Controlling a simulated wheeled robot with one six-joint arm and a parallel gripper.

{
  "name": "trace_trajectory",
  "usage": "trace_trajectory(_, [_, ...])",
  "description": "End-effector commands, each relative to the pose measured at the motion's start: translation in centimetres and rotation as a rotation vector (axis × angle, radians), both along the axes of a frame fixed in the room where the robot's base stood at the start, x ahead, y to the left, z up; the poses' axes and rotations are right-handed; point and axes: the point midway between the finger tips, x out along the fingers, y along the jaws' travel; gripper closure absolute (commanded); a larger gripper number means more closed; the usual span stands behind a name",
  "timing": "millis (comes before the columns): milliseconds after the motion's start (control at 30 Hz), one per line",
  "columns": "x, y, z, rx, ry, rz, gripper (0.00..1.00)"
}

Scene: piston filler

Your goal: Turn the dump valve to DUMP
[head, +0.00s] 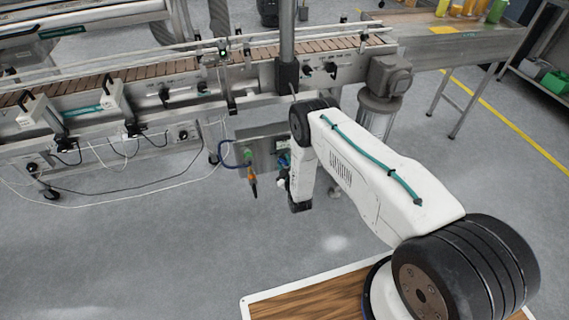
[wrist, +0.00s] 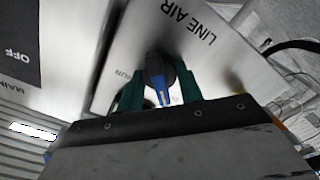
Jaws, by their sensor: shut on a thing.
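In the wrist view, a black round knob with a blue lever-like strip (wrist: 158,80) sits on a metal panel under the upside-down words "LINE AIR". A small, partly covered label, seemingly "RUN", is beside it. My gripper (wrist: 160,92) has its teal fingers on both sides of the knob and is shut on it. The blue strip points down in the picture, toward the gripper's palm. No "DUMP" label is readable. In the head view, my gripper (head: 284,163) is at a grey control box (head: 262,142) below the conveyor, and my arm hides the knob.
The conveyor (head: 180,75) runs above. Open floor lies in front.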

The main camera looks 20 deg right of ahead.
Motion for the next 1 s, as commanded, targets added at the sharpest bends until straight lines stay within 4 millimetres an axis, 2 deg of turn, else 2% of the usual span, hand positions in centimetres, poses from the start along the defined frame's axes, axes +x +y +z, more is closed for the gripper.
trace_trajectory(533, [-0.07,0.18,-0.05,-0.026,0.001,0.004,0.87])
trace_trajectory(567, [-0.07,0.18,-0.05,-0.026,0.001,0.004,0.61])
trace_trajectory(633, [-0.06,0.17,-0.05,-0.026,0.001,0.004,0.42])
trace_trajectory(900, [-0.07,0.08,-0.03,-0.026,0.001,0.002,0.42])
trace_trajectory(1000, [-0.65,0.08,-0.09,-0.026,0.003,0.001,0.42])
